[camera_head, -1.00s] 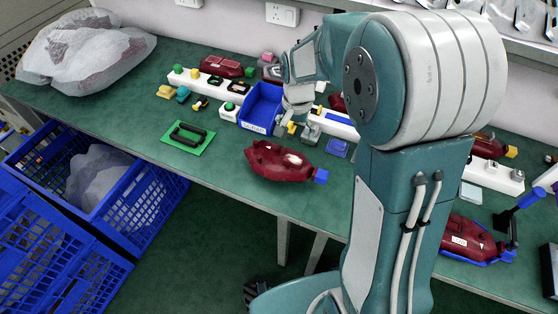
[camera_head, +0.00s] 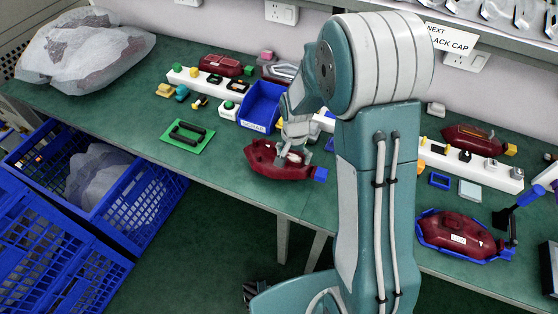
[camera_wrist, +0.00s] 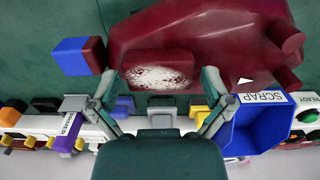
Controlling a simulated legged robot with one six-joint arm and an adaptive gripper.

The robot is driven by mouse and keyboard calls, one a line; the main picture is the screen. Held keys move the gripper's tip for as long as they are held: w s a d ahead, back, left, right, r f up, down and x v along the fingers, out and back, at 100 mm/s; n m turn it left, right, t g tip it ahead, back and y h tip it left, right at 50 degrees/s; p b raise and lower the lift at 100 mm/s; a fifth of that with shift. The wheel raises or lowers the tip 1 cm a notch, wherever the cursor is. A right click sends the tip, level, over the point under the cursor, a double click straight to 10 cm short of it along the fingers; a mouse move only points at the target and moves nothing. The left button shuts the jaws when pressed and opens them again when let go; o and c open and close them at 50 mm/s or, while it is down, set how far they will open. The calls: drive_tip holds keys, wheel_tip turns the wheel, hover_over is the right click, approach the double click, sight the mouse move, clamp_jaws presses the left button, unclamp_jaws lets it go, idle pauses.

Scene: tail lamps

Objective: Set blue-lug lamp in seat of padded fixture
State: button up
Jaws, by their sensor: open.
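The dark red lamp with a blue lug (camera_head: 265,160) lies on the green bench near its front edge, the blue end pointing right. It also shows in the wrist view (camera_wrist: 200,35), with a raised block bearing a whitish speckled patch. My gripper (camera_head: 293,155) is over the lamp, open. In the wrist view its two fingertips (camera_wrist: 158,80) stand on either side of the raised block; I cannot tell whether they touch it. A green plate with two black bars (camera_head: 187,136), possibly the padded fixture, lies left of the lamp, with nothing on it.
A blue SCRAP bin (camera_head: 260,103) stands behind the lamp. A white rail with buttons (camera_head: 215,88) runs along the back. Another red lamp (camera_head: 458,232) sits in a blue-edged holder at right. Blue crates (camera_head: 140,215) stand at the left front. Bench between plate and lamp is clear.

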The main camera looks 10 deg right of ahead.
drive_tip(key=c, duration=1.1)
drive_tip(key=shift+c, duration=0.2)
drive_tip(key=shift+r, duration=0.1)
drive_tip(key=shift+r, duration=0.3)
wheel_tip(320, 180, up, 3)
drive_tip(key=shift+w+f, duration=0.1)
drive_tip(key=shift+f, duration=0.05)
drive_tip(key=s+d+r, duration=0.3)
drive_tip(key=s+r, duration=0.6)
drive_tip(key=s, duration=0.4)
drive_tip(key=shift+s+d+r, duration=0.15)
drive_tip(key=shift+s+r, duration=0.15)
drive_tip(key=shift+s, duration=0.1)
